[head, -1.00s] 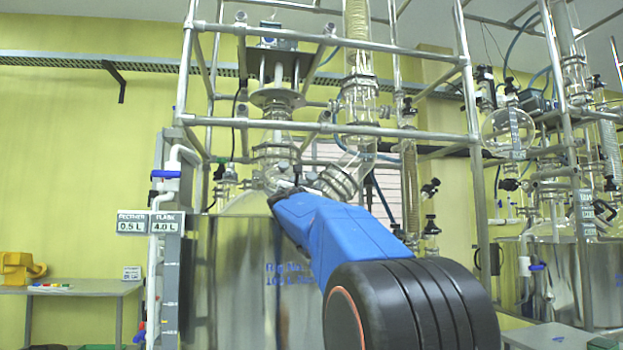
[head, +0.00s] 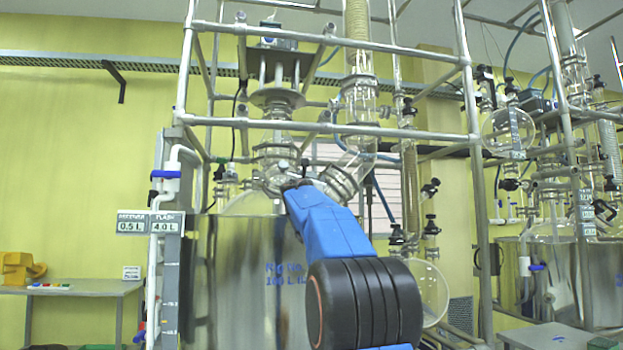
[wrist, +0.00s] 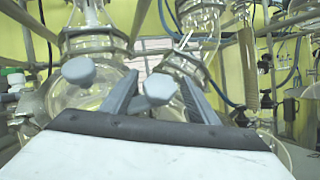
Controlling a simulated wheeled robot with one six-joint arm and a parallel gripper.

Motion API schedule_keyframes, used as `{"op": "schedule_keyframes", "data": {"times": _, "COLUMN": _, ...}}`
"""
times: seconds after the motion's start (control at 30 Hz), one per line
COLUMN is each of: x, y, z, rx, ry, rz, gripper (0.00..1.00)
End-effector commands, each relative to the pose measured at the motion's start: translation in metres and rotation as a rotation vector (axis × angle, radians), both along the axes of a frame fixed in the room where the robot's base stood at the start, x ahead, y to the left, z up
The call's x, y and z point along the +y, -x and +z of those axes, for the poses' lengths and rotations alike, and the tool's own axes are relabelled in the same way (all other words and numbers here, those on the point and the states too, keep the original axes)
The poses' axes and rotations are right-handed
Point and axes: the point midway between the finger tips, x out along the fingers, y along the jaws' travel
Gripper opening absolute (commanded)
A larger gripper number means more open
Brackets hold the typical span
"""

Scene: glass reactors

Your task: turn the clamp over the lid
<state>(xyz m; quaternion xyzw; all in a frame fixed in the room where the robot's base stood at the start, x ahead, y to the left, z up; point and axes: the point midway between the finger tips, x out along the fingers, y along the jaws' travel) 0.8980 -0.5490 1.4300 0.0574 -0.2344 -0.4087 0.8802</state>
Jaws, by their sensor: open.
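The glass lid (head: 248,203) sits on the big steel vessel (head: 235,270) in the head view. It shows as a clear dome (wrist: 72,98) in the wrist view. A grey ring clamp (wrist: 93,42) circles its middle neck, and another clamp ring (wrist: 190,72) circles the slanted neck on the right. Two light grey rounded knobs stand before the glass: a left knob (wrist: 78,70) and a right knob (wrist: 159,88). My gripper (wrist: 158,80) is open, with the right knob appearing between its fingers; contact cannot be told. In the head view my gripper (head: 298,180) is small, near the lid's necks.
Metal frame bars (head: 300,127) surround the glassware above and beside the vessel. A glass column (head: 358,100) rises behind my arm. A second reactor (head: 560,260) stands at right. A table (head: 90,288) with a yellow object (head: 20,268) is at far left.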

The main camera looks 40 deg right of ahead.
Motion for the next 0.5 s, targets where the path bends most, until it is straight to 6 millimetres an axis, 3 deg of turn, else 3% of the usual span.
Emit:
{"op": "schedule_keyframes", "data": {"times": 0.13, "x": 0.0002, "y": 0.0001, "z": 0.0001, "rx": 0.000, "ry": 0.000, "rz": 0.000, "gripper": 0.52}}
{"op": "schedule_keyframes", "data": {"times": 0.3, "x": 0.0003, "y": 0.0002, "z": 0.0001, "rx": 0.000, "ry": 0.000, "rz": 0.000, "gripper": 0.13}}
{"op": "schedule_keyframes", "data": {"times": 0.5, "x": 0.0005, "y": 0.0001, "z": 0.0001, "rx": -0.003, "ry": -0.004, "rz": -0.003, "gripper": 0.13}}
